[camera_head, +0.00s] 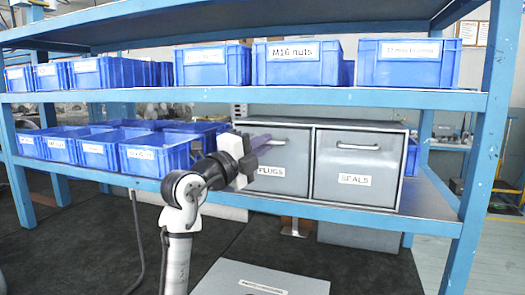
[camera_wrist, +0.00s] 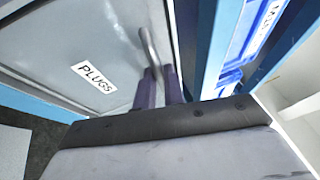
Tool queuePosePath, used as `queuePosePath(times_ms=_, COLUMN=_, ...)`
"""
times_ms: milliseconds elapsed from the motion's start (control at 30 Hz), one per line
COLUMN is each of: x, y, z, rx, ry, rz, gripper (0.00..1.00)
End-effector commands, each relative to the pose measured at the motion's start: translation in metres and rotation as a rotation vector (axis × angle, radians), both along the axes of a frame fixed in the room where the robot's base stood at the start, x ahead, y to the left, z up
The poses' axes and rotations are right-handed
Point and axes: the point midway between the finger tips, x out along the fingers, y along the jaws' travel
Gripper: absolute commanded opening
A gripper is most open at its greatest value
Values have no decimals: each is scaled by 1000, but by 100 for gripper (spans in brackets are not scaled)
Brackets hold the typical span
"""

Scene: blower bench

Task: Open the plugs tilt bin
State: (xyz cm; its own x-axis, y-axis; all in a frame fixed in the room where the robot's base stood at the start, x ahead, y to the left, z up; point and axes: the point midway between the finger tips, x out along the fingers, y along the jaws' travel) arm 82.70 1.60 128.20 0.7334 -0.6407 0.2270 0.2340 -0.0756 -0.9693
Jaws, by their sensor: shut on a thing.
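The plugs tilt bin (camera_head: 296,172) is a grey-fronted bin with a "PLUGS" label, on the middle shelf, left of the seals bin. Its front looks upright and level with the seals front. In the wrist view the grey plugs front (camera_wrist: 60,35) fills the upper left, with its metal bar handle (camera_wrist: 147,44) in front of the purple fingers. My gripper (camera_head: 262,142) reaches in from the left and is shut on the handle. In the wrist view my gripper (camera_wrist: 158,85) has its fingertips at the handle's near end; the grip itself is partly hidden.
The seals bin (camera_head: 355,182) stands directly to the right in the same grey cabinet. Blue crates (camera_head: 158,158) stand on the shelf to the left, behind my arm. More blue boxes (camera_head: 212,66) line the shelf above. A blue upright (camera_head: 480,160) stands at right.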

Motion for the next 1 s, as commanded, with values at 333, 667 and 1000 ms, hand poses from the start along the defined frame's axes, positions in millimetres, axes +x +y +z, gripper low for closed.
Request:
queuePosePath(times_ms=333, x=-23, y=7, z=-24, rx=-58, ry=-175, rz=-1, gripper=0)
queuePosePath(times_ms=667, x=-43, y=14, z=-34, rx=-92, ry=-287, rz=0, gripper=0)
queuePosePath(times_ms=1000, x=-54, y=18, z=-46, rx=-91, ry=-282, rz=1, gripper=0)
